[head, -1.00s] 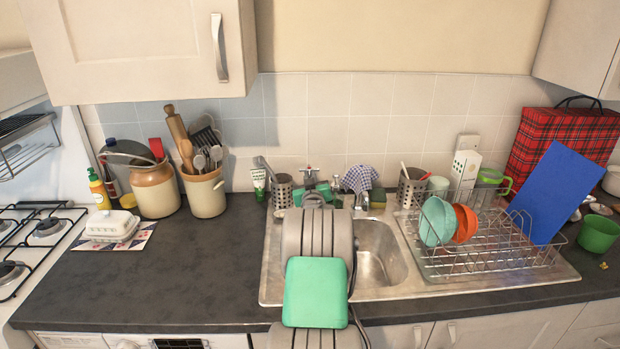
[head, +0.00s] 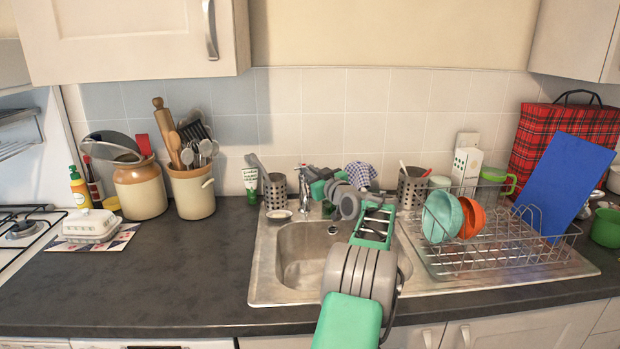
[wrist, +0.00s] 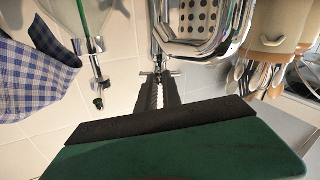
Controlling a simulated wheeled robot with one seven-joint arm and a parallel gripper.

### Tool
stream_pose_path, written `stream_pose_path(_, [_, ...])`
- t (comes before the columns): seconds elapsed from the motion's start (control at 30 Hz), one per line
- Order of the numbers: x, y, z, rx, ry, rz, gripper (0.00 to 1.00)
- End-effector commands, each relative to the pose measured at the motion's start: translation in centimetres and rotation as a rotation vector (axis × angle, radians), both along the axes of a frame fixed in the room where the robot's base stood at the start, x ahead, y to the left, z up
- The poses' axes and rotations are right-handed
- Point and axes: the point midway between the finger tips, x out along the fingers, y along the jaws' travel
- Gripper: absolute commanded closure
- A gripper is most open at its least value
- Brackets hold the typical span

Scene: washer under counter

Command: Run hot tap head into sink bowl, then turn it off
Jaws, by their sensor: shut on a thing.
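The steel sink bowl (head: 300,262) is in the middle of the head view, with its left part clear and its right part behind my arm. The chrome tap (head: 304,184) stands at the back rim of the sink. In the wrist view a small chrome cross-shaped tap handle (wrist: 160,72) lies at the tips of my gripper (wrist: 158,88), whose dark fingers are shut on it. A chrome spout (wrist: 212,52) curves close to the right of the fingers. In the head view my gripper (head: 318,188) is small and partly hidden. I cannot make out any running water.
A perforated steel holder (head: 275,190) and a green-and-white tube (head: 250,180) stand left of the tap. A checked cloth (head: 360,174) hangs to its right. A dish rack (head: 500,250) with bowls fills the right drainer. The left worktop (head: 180,270) is mostly clear.

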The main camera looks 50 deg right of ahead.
Motion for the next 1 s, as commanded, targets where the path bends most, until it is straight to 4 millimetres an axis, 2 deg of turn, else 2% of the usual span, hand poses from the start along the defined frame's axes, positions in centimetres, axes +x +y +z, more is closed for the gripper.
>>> stream_pose_path(0.1, [0.0, 0.0, 0.2, -0.002, -0.002, -0.001, 1.00])
stream_pose_path(0.13, [0.0, 0.0, 0.2, -0.002, -0.002, -0.002, 0.89])
stream_pose_path(0.4, [0.0, 0.0, 0.1, -0.001, -0.001, -0.002, 0.69])
stream_pose_path(0.67, [-0.3, 0.1, 0.0, -0.001, -0.001, -0.003, 0.69])
stream_pose_path(0.77, [-1.6, 0.5, 0.0, -0.001, -0.001, -0.006, 0.69])
stream_pose_path(1.0, [-5.9, 2.5, -0.1, 0.000, -0.001, -0.005, 0.69])
